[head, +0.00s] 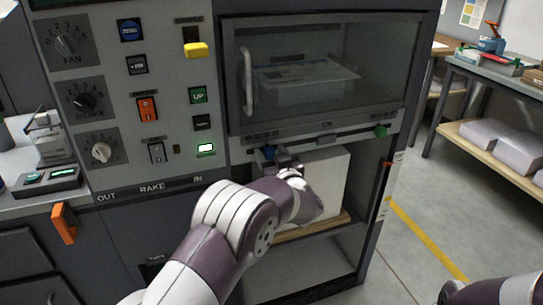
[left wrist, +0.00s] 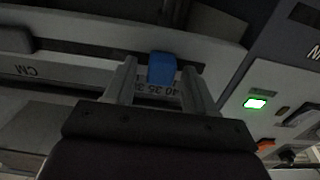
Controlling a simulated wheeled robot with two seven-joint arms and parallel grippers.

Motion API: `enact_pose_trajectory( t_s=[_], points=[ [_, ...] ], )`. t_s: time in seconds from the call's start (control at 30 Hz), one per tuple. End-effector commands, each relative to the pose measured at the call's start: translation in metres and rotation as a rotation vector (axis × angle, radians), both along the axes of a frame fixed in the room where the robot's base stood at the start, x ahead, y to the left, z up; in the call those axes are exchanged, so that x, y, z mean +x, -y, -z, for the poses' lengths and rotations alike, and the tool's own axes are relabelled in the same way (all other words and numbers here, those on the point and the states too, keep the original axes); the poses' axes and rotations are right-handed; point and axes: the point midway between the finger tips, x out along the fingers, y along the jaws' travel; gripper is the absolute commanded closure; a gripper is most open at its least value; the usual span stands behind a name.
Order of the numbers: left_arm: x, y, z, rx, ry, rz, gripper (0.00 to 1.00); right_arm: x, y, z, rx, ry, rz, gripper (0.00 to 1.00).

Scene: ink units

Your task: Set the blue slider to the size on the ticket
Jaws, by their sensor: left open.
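The blue slider (head: 268,152) sits at the left part of the CM scale rail below the glass window. In the left wrist view the blue slider (left wrist: 162,68) is between the fingers of my left gripper (left wrist: 160,82), with scale numbers such as 35 and 40 by it. The fingers are open on either side of it; I cannot tell whether either touches. In the head view my left gripper (head: 270,163) is partly hidden by its own wrist. No ticket is readable. My right arm shows at the lower right, its gripper out of frame.
A white block (head: 325,180) stands on a shelf below, close to my left wrist. A panel with knobs and a yellow lever (head: 196,50) is at the left. The floor at right is clear.

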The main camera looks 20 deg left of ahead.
Motion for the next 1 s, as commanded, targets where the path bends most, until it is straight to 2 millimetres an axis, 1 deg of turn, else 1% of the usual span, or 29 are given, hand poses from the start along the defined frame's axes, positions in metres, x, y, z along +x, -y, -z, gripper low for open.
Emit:
enact_pose_trajectory(
  t_s=[0.07,0.1,0.17,0.2,0.23,0.27,0.47,0.7,0.77,1.0],
  points=[
    [0.000,0.000,0.000,0.000,0.000,0.000,0.45,0.000,0.000,0.000,0.000,0.000,0.000,0.57],
    [0.000,0.000,0.000,0.000,0.000,0.000,0.51,0.000,0.000,0.000,0.000,0.000,0.000,0.57],
    [0.000,0.000,0.000,0.000,0.000,0.000,0.71,0.000,0.000,0.000,0.000,0.000,0.000,0.57],
    [0.000,0.000,0.000,0.000,0.000,0.000,0.84,0.000,0.000,0.000,0.000,0.000,0.000,0.57],
    [0.000,0.000,0.000,0.000,0.000,0.000,0.94,0.000,0.000,0.000,0.000,0.000,0.000,0.57],
    [0.000,0.000,0.000,0.000,0.000,0.000,1.00,0.000,0.000,0.000,0.000,0.000,0.000,0.57],
    [-0.002,-0.003,-0.001,0.000,0.000,-0.001,1.00,0.000,0.000,-0.001,0.000,0.000,0.000,0.57],
    [-0.025,-0.037,-0.002,0.002,-0.001,-0.004,1.00,0.000,0.000,-0.008,0.000,0.000,0.000,0.57],
    [-0.029,-0.042,-0.002,0.001,0.001,-0.004,1.00,0.000,0.000,-0.009,0.000,0.000,0.000,0.57],
    [-0.031,-0.046,0.000,0.001,0.000,-0.004,1.00,0.000,0.000,-0.009,0.000,0.000,0.000,0.57]
  ],
)
